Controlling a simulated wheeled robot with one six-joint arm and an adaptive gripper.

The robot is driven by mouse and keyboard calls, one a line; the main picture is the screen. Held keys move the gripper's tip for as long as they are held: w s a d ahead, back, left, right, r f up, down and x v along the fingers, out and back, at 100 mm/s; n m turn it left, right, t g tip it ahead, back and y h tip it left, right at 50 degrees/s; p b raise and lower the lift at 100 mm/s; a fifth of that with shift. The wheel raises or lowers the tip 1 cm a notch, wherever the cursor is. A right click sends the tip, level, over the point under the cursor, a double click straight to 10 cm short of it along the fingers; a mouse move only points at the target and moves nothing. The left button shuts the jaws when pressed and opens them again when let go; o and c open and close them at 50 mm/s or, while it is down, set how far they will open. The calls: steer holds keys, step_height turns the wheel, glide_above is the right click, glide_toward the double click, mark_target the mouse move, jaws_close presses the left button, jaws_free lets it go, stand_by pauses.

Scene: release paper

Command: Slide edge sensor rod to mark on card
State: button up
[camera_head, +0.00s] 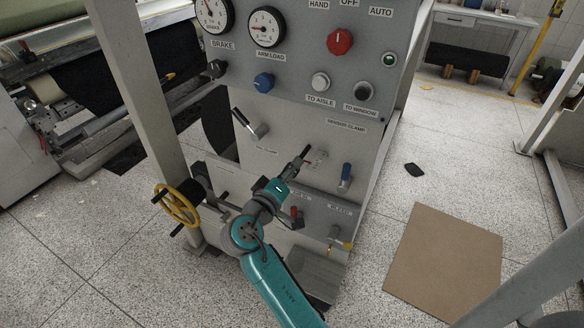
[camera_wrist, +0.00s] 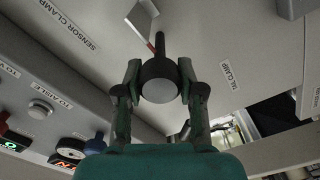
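The edge sensor rod (camera_wrist: 158,48) is dark, with a round grey-faced knob at its near end, and sticks out from the pale panel. My gripper (camera_wrist: 160,72) has one finger on each side of the knob, and both appear to touch it. In the head view my gripper (camera_head: 301,158) is at the panel below the SENSOR CLAMP label; the rod is hard to make out there. A small pale plate, likely the card (camera_wrist: 141,18), stands beside the rod in the wrist view.
A blue-handled lever (camera_head: 345,174) stands right of my gripper, and a black-handled lever (camera_head: 246,122) up to the left. A red knob (camera_head: 340,42) and other controls are above. A yellow handwheel (camera_head: 176,205) is at the left. A brown sheet (camera_head: 445,262) lies on the floor.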

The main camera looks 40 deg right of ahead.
steer(key=o, duration=0.4)
steer(key=shift+o, duration=0.2)
steer(key=v, duration=1.2)
